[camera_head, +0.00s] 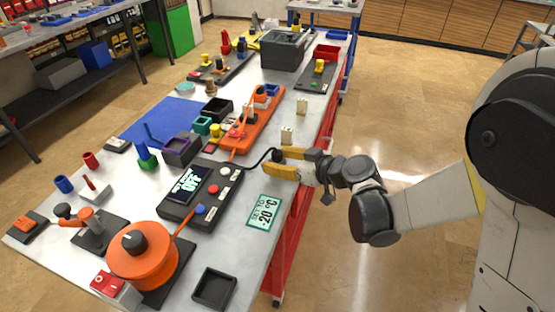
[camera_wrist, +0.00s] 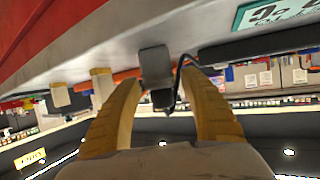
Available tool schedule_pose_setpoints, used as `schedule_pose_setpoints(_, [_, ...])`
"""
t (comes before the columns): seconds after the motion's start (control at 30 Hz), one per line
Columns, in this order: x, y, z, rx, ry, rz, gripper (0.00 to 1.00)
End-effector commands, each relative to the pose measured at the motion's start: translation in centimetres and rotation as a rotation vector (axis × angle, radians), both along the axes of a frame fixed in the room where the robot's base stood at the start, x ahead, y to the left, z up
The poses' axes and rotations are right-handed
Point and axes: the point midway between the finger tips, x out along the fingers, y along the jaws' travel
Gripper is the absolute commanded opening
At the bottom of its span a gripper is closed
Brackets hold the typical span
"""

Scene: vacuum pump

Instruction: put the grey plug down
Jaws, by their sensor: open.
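The grey plug (camera_wrist: 155,66) is between my gripper's two yellow fingers in the wrist view, with a dark lower part and a black cable beside it. In the head view the plug (camera_head: 277,155) looks like a small dark piece at the table's right edge, partly hidden by the fingers. My gripper (camera_head: 273,159) is open around it, reaching in from the right; its fingers also show in the wrist view (camera_wrist: 160,78). A gap shows beside the plug in the wrist view. I cannot tell whether its whole base touches the table.
The black cable (camera_head: 257,160) runs left towards the control box (camera_head: 178,218) with its lit screen. The temperature card (camera_head: 263,213) lies below my gripper, and a pale block (camera_head: 287,136) stands just above it. An orange pump (camera_head: 145,262) and dark tray (camera_head: 213,290) are nearer.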

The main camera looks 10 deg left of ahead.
Motion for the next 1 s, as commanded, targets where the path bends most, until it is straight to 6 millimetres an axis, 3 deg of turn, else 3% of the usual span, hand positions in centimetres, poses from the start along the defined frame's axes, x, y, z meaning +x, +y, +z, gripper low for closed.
schedule_pose_setpoints(0.53, [-4.3, -8.6, 4.3, 0.0, 0.001, -0.004, 0.51])
schedule_pose_setpoints(1.0, [-5.3, -10.5, 5.1, -0.02, 0.033, -0.025, 0.51])
